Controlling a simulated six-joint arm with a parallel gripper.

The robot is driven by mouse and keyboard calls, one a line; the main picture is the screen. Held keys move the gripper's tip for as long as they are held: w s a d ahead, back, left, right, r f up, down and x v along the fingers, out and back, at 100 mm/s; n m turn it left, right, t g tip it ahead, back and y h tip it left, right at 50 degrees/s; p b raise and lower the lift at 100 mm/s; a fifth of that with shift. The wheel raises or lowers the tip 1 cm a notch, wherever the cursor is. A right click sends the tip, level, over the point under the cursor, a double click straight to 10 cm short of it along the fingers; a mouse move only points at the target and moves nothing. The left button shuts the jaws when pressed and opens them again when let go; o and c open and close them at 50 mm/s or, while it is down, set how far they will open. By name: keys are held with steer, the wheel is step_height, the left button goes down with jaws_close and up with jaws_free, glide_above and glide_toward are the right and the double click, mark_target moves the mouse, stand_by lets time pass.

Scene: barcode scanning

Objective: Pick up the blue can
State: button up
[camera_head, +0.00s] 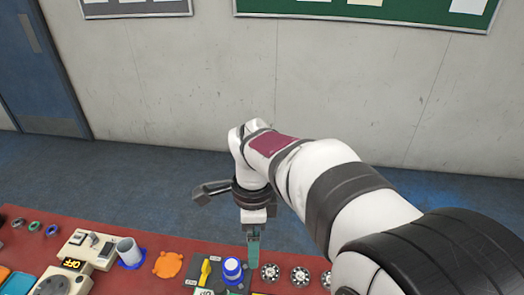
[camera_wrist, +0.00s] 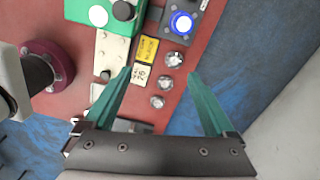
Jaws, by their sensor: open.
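A blue round object with a white top (camera_head: 232,268) stands on a dark board near the front of the red table. It is the thing that best fits the blue can, but I cannot make out its full shape. In the wrist view the blue round object (camera_wrist: 182,23) shows at the top, beyond my fingertips. My gripper (camera_head: 253,250) points down just right of it in the head view. In the wrist view my gripper (camera_wrist: 160,73) is open, with its two green fingers apart and nothing held between them.
Several silver round parts (camera_head: 300,277) sit right of the board. A yellow tool (camera_head: 205,270), an orange piece (camera_head: 168,264) and a grey cylinder on a blue base (camera_head: 130,252) are left. A green box (camera_wrist: 104,12) is near the blue object in the wrist view.

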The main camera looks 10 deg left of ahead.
mark_target(231, 264)
steer(key=w+a+f+m, duration=0.3)
steer(key=a, duration=0.3)
steer(key=f, duration=1.5)
steer(key=shift+a+f, duration=0.25)
steer(key=shift+f, duration=0.1)
jaws_close()
